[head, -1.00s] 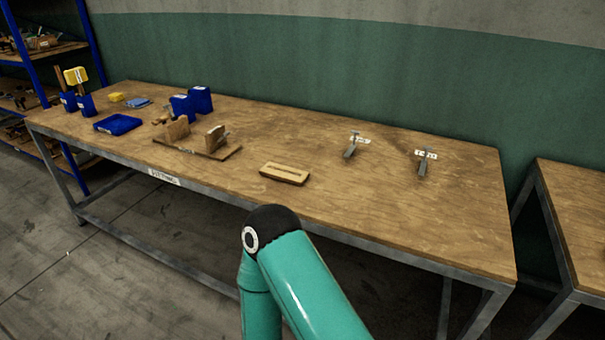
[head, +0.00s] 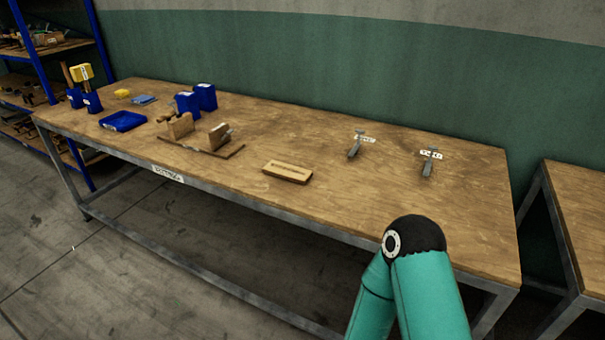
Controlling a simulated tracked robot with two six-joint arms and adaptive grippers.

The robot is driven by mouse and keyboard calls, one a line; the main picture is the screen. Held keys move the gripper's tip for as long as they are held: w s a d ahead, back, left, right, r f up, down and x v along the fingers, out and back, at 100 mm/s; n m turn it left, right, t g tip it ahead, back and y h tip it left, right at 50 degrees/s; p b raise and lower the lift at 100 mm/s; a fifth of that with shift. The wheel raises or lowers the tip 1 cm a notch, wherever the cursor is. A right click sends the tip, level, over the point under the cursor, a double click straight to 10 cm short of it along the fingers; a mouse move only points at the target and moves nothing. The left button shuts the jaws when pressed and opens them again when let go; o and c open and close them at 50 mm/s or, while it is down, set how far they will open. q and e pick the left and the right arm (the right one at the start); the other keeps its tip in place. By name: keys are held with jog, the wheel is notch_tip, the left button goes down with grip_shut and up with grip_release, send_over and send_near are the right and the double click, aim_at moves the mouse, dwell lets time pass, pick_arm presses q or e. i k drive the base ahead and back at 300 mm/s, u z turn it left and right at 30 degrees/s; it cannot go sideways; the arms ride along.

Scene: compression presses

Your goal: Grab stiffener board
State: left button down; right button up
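I cannot tell for certain which thing is the stiffener board. A flat light wooden block with a long slot (head: 287,172) lies near the front edge of the workbench, at the middle. To its left, a wooden base board (head: 213,150) carries two upright wooden pieces, one left (head: 180,126) and one right (head: 218,136). Neither gripper shows. Only a teal link and black joint of one of my arms show at the bottom right, in front of the bench's front edge.
Blue bins (head: 204,97) and a blue tray (head: 122,121) stand left. A second table (head: 580,200) is at right; bare bench surrounds the slotted block.

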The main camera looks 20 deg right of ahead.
aim_at(301, 176)
jog(key=z, duration=0.1)
jog(key=i, duration=1)
jog(key=u, duration=0.1)
